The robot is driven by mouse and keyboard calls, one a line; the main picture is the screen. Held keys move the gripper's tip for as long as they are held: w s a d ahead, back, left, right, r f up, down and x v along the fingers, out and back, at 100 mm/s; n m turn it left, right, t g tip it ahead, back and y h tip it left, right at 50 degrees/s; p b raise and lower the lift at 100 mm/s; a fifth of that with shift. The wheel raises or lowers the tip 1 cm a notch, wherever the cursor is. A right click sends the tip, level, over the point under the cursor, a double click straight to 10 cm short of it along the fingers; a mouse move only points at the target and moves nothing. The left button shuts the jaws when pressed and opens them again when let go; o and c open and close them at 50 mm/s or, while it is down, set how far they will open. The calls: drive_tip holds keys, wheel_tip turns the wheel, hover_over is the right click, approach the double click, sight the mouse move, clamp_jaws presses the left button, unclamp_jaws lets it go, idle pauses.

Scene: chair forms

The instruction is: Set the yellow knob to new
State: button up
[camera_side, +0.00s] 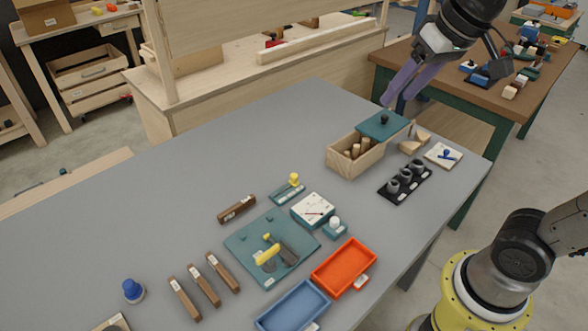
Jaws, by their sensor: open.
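A small yellow knob (294,179) stands on a narrow teal base (287,193) near the middle of the grey table. The base has a pale label, too small to read. A yellow handle-like piece (267,255) also shows on a larger teal board (240,243), nearer the camera. I cannot read any mark saying "new". My gripper (399,98) has purple fingers and is open and empty. It hangs over the far right part of the table, above a teal lid with a dark knob, well away from the yellow knob.
A wooden box (342,164) with wooden pieces and its teal lid (374,124) sits below my gripper. A black holder with dark cylinders (405,183) is beside it. Orange (344,265) and blue (293,307) trays lie at the front.

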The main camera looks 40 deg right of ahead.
drive_tip(key=w+g, duration=0.1)
drive_tip(key=w, duration=0.6)
drive_tip(key=m+g, duration=0.1)
drive_tip(key=g, duration=0.3)
hover_over(294, 174)
wheel_tip(294, 174, down, 17)
wheel_tip(294, 174, down, 14)
drive_tip(key=shift+s+a+f, duration=0.1)
drive_tip(key=shift+f, duration=0.1)
clamp_jaws()
drive_tip(key=shift+r, duration=0.1)
